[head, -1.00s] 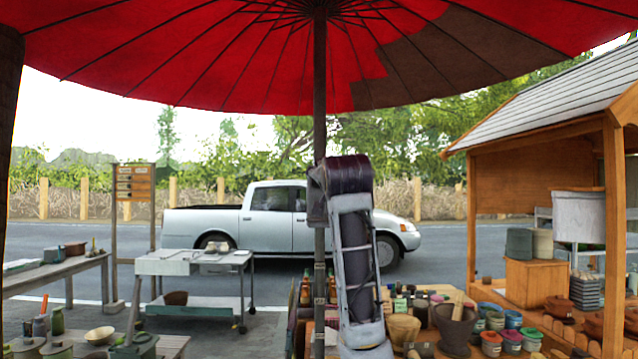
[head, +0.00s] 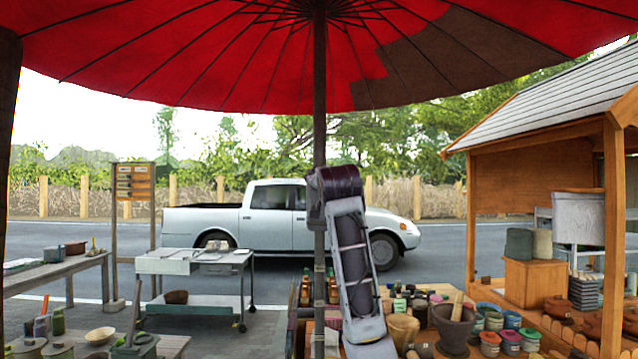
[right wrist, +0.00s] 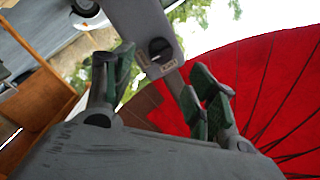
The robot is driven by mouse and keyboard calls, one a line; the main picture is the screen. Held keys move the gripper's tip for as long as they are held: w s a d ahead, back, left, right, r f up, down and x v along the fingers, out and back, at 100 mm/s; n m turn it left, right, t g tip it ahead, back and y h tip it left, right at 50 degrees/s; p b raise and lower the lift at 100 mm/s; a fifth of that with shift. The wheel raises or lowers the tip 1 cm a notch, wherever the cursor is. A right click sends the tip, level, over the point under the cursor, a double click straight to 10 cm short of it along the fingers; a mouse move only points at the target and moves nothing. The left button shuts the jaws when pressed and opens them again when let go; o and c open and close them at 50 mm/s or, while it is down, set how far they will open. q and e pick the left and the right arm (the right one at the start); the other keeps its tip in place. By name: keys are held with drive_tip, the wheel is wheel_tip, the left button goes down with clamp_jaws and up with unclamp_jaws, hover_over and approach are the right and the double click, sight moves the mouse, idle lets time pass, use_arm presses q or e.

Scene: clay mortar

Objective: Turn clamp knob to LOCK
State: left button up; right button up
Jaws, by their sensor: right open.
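The umbrella pole (head: 319,110) stands upright in the middle of the head view. In the right wrist view a grey fitting (right wrist: 140,22) lies along the pole line, with a dark round knob-like part (right wrist: 160,48) and a small pale label (right wrist: 169,66). I cannot read its marking or setting. My right gripper (right wrist: 157,72) is open, with its green-padded fingers on either side of the fitting's end. Nothing is held, and I cannot tell whether they touch it. In the head view my right arm covers that part of the pole. My left gripper is out of view.
A red umbrella canopy (head: 200,60) spreads overhead. Below my arm is a crowded stall with a dark mortar (head: 454,328) and several paint pots (head: 490,340). A wooden shelter (head: 540,170) stands right, a metal cart (head: 195,262) left, a pickup truck (head: 265,225) behind.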

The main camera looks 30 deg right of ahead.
drive_tip(key=p+x, duration=0.2)
drive_tip(key=x, duration=0.6)
drive_tip(key=shift+p, duration=0.3)
drive_tip(key=shift+c, duration=0.5)
drive_tip(key=c, duration=0.9)
drive_tip(key=shift+c, duration=0.2)
